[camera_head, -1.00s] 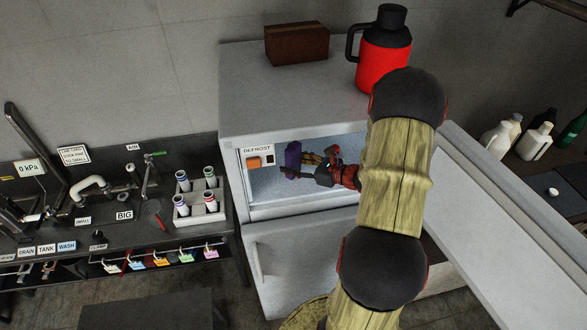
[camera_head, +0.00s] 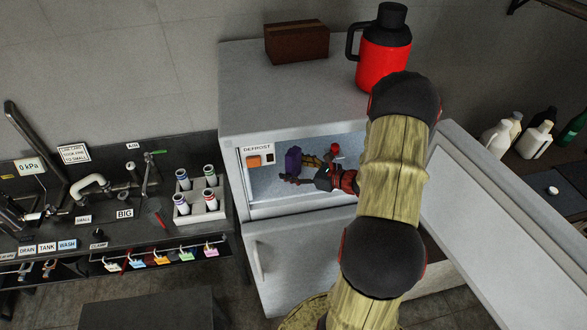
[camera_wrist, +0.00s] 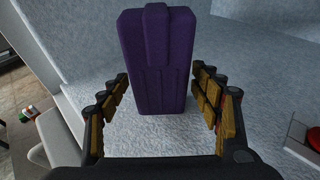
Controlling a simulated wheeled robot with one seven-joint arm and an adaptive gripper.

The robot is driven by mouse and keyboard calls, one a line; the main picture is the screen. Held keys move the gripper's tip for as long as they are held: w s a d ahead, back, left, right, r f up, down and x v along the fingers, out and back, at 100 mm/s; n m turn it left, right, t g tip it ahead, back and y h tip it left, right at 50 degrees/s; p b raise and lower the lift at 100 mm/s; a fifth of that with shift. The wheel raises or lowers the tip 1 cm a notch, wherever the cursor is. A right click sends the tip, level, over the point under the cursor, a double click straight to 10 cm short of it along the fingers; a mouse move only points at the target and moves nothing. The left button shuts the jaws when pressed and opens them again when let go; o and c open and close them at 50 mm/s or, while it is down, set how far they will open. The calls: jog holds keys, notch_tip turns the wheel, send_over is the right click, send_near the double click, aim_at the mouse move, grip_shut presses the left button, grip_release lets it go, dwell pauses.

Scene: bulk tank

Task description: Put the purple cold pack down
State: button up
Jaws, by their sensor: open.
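The purple cold pack (camera_head: 293,160) stands upright on the frosty floor of the open freezer compartment (camera_head: 265,190). In the wrist view the cold pack (camera_wrist: 158,60) is at the centre, beyond and between my fingers. My gripper (camera_head: 306,171) reaches into the compartment from the right. In the wrist view my gripper (camera_wrist: 160,95) is open, with a gap between each finger and the pack. The lower part of the pack shows clear of the fingers.
A DEFROST panel (camera_head: 257,157) with an orange switch is at the compartment's left edge. The freezer door (camera_head: 490,215) stands open to the right. A red jug (camera_head: 383,62) and a brown box (camera_head: 297,43) stand on top. A red-topped item (camera_wrist: 303,132) is at the right.

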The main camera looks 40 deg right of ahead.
jog(key=shift+r, duration=0.1)
jog(key=shift+s+r, duration=0.15)
jog(key=b+v, duration=0.1)
jog(key=v, duration=1)
jog(key=shift+s+d+b, duration=0.15)
jog(key=shift+s+b, duration=0.15)
jog(key=shift+s, duration=0.05)
